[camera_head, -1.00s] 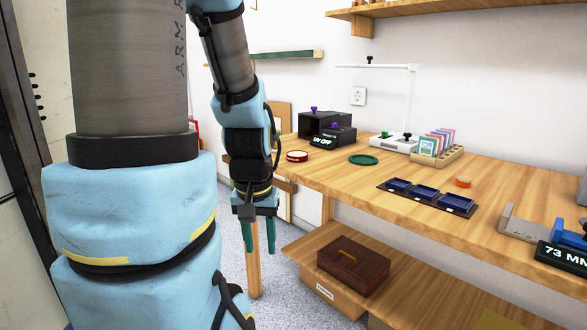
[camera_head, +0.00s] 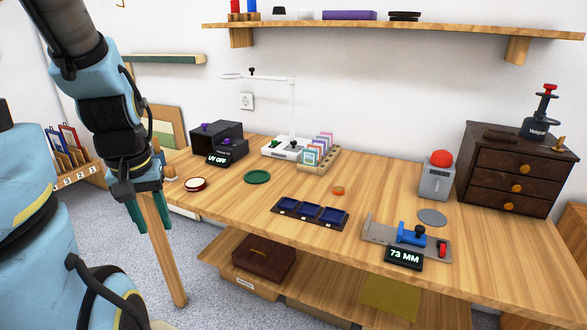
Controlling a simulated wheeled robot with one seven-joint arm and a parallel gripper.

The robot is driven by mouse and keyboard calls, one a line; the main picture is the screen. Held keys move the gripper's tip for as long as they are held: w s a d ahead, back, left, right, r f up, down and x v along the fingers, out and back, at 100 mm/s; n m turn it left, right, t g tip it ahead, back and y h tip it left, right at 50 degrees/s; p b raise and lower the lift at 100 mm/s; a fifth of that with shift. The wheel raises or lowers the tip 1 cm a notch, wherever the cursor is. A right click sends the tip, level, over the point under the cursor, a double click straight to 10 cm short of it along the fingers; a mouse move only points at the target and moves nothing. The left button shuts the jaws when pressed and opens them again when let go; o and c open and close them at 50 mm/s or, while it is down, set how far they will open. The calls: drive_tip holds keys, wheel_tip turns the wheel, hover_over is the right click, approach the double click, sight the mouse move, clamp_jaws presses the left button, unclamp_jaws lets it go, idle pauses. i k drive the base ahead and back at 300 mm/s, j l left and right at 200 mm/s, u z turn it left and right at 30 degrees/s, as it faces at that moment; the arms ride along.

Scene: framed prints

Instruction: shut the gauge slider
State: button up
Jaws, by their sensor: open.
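The gauge (camera_head: 385,234) lies on the right part of the wooden table, near its front edge. Its blue slider (camera_head: 411,234) stands partway along the grey bed, apart from the upright jaw at the left end. A black display (camera_head: 404,257) in front of it reads 73 MM. A small red part sits at the gauge's right end. My gripper (camera_head: 143,213) has green fingers pointing down and is open and empty. It hangs at the left, beyond the table's left end and far from the gauge.
Blue trays (camera_head: 310,213) lie left of the gauge. A grey box with a red button (camera_head: 436,175) and a dark drawer chest (camera_head: 515,170) stand behind it. A shelf (camera_head: 400,26) runs above. Bare wood (camera_head: 240,205) lies at the table's left front.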

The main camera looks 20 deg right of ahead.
sight(417, 237)
drive_tip(key=k+l, duration=0.1)
drive_tip(key=l, duration=0.25)
drive_tip(key=k+l, duration=0.15)
drive_tip(key=l, duration=0.2)
drive_tip(key=k+l+z, duration=0.1)
drive_tip(key=l, duration=0.2)
drive_tip(key=k+l, duration=0.1)
drive_tip(key=l, duration=0.25)
